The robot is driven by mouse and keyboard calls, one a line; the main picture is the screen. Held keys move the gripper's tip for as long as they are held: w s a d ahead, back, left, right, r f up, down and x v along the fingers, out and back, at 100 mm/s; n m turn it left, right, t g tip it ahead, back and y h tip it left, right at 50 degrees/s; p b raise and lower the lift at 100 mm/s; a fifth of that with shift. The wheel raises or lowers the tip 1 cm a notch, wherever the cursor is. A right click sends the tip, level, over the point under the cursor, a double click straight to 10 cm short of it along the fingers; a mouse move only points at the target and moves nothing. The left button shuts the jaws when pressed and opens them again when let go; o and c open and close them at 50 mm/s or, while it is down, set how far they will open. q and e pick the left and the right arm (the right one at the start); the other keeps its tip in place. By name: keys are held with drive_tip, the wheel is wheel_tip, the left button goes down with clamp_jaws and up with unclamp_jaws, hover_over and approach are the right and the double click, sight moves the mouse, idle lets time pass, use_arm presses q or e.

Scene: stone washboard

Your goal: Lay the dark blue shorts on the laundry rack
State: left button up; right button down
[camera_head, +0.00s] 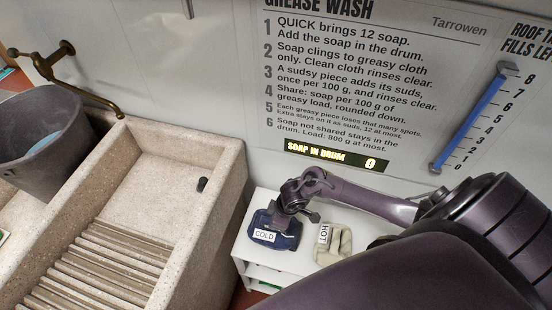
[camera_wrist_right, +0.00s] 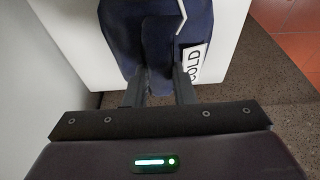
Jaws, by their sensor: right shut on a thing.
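The dark blue shorts (camera_head: 285,239), folded into a small bundle with a white "COLD" tag (camera_head: 264,236), are at the left of a white shelf unit's top (camera_head: 245,251). My right gripper (camera_head: 291,208) reaches them from above and is shut on their edge. In the right wrist view the fingers (camera_wrist_right: 159,84) meet the edge of the shorts (camera_wrist_right: 140,35), beside the tag (camera_wrist_right: 193,63). I cannot tell whether the shorts rest on the top or hang just above it. No separate laundry rack is recognizable. My left gripper is not in view.
A beige cloth (camera_head: 336,248) tagged "HOT" lies right of the shorts. A stone sink with a ribbed washboard (camera_head: 90,262) stands left, with a brass tap (camera_head: 75,85) and grey bucket (camera_head: 40,140). The wall sign (camera_head: 370,70) has a display (camera_head: 337,156) reading 0.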

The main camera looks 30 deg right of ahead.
drive_tip(key=shift+f, duration=0.2)
drive_tip(key=c, duration=1.2)
unclamp_jaws()
drive_tip(key=shift+r, duration=0.55)
drive_tip(key=p+v, duration=0.2)
drive_tip(key=v, duration=0.9)
drive_tip(key=shift+s, duration=0.2)
drive_tip(key=shift+r, duration=0.15)
